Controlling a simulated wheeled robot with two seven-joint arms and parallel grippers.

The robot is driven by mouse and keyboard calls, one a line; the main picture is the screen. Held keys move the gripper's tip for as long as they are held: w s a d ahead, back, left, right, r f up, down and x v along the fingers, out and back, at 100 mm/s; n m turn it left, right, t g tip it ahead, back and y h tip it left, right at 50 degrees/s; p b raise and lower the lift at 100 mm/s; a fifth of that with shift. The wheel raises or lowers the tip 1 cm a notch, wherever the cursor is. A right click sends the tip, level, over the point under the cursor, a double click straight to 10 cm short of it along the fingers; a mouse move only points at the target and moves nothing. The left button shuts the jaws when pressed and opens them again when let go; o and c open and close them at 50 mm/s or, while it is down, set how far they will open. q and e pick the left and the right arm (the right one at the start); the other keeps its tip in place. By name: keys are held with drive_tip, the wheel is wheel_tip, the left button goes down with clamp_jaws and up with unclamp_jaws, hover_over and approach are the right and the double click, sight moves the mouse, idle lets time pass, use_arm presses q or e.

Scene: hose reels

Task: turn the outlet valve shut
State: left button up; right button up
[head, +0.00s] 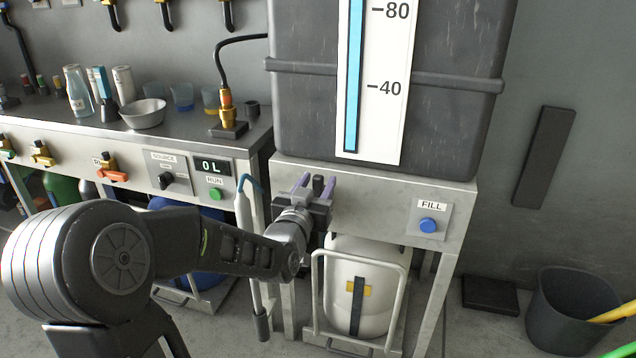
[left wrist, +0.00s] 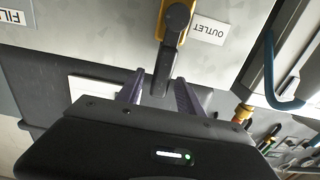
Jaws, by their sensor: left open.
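The outlet valve has a dark lever handle (left wrist: 165,65) on a yellow body (left wrist: 160,22), beside an upside-down OUTLET label (left wrist: 208,28) in the left wrist view. My left gripper (left wrist: 159,80) is open, with one purple finger on each side of the lever's end. The lever looks closer to the right-hand finger; I cannot tell whether they touch. In the head view my left gripper (head: 314,184) is at the front panel of the tank stand, and its hand hides the valve. My right gripper is not in view.
The grey tank (head: 300,110) with a level gauge (head: 382,120) stands above. A blue FILL button (head: 428,225) is to the right. A white canister (head: 355,300) sits below behind a rail. A bench (head: 130,150) with valves is at left; a bucket (head: 570,315) at right.

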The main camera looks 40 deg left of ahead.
use_arm(q)
drive_tip(key=shift+w, duration=0.25)
clamp_jaws()
idle(0.3)
idle(0.9)
